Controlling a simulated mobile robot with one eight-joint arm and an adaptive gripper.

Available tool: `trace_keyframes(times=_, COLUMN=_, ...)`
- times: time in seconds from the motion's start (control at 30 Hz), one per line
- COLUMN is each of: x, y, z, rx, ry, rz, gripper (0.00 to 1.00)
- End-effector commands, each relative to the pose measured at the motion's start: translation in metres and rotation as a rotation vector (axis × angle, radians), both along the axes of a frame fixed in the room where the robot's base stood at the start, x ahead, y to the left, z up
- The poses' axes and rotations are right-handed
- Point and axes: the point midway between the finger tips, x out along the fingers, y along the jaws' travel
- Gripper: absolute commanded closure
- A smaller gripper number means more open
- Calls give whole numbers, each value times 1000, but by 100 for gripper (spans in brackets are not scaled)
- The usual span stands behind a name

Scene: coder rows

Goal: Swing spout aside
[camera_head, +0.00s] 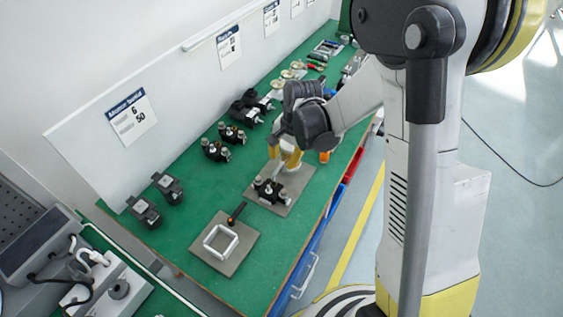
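My gripper (284,163) hangs over the green bench, pointing down just above and behind a dark fixture (267,190) with silver knobs on a grey-brown plate (283,207). A pale narrow bar rises from this fixture toward the gripper; I cannot tell whether they touch. A second grey-brown plate (240,262) carries a pale square frame (220,241) and a dark rod with an orange-brown end (237,213). I cannot tell for certain which part is the spout. The fingers are small and partly hidden by the wrist, so their opening does not show.
Several dark fittings (216,150) stand along the back of the green bench (180,225), below a white panel (175,90) with signs. Small tools lie at the far end. Two dark blocks (145,210) sit at the left. A grey power unit (105,282) stands lower left.

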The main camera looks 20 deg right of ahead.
Motion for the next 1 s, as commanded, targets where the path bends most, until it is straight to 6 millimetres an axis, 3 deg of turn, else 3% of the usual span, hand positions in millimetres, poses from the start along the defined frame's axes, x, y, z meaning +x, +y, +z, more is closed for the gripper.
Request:
trace_keyframes(times=0.2, x=-8, y=-7, z=49, rx=0, ry=0, rz=-1, gripper=69)
trace_keyframes(times=0.4, x=-12, y=-12, z=82, rx=0, ry=0, rz=-1, gripper=69)
trace_keyframes(times=0.6, x=-13, y=-13, z=93, rx=0, ry=0, rz=0, gripper=69)
trace_keyframes(times=1.0, x=-13, y=-13, z=93, rx=0, ry=0, rz=0, gripper=69)
